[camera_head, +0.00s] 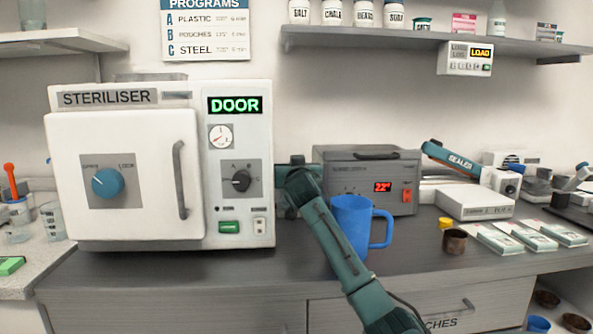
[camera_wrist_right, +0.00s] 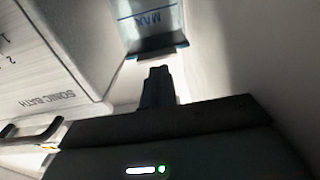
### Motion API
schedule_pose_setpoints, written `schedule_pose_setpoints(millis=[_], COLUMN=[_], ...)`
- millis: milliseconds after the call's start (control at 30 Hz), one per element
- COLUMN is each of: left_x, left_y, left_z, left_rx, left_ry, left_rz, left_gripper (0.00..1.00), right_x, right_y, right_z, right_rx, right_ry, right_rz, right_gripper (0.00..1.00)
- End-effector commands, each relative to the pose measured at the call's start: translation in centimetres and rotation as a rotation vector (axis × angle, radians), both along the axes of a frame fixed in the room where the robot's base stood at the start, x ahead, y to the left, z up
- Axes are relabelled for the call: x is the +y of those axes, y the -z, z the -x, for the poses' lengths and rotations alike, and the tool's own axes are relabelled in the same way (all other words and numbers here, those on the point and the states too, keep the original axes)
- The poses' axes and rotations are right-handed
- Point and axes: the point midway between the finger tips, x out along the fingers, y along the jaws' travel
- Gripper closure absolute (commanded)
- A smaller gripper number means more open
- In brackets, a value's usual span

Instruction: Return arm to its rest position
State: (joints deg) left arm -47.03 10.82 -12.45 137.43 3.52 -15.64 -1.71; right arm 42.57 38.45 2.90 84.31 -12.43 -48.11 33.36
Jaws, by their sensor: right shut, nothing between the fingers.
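My right arm (camera_head: 335,235), teal and dark, reaches from the lower right to the gap between the white steriliser (camera_head: 120,225) and the grey box with the red display (camera_head: 365,160). Its gripper is at the far end of the gap, mostly hidden by the wrist in the head view. In the right wrist view the right gripper (camera_wrist_right: 158,82) is shut and empty. Just ahead of its tips is a clear container (camera_wrist_right: 150,25) marked MAX in blue. My left gripper is in neither view.
A blue mug (camera_head: 350,222) stands on the counter close beside my right forearm. The sonic bath's labelled side (camera_wrist_right: 50,85) is close on the left in the wrist view. Shelf (camera_head: 400,40) with jars runs above.

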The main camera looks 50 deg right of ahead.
Motion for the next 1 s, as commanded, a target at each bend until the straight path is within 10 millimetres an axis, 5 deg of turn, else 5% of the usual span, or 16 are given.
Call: schedule_pose_setpoints(millis=[100, 300, 767, 1000], left_x=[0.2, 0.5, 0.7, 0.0], left_y=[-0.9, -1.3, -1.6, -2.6], left_z=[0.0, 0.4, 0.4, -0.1], left_rx=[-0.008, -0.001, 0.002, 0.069], left_ry=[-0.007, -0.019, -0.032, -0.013], left_rz=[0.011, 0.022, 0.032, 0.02], left_gripper=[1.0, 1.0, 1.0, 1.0], right_x=[-0.1, -0.1, -0.2, -0.2], right_y=[-3.5, -7.1, -8.9, -13.0], right_z=[0.2, 0.3, 0.5, 0.5], right_rx=[-0.017, -0.024, -0.027, -0.029], right_ry=[0.002, 0.003, 0.004, 0.005], right_rz=[0.005, 0.012, 0.016, 0.016], right_gripper=[1.0, 1.0, 1.0, 1.0])
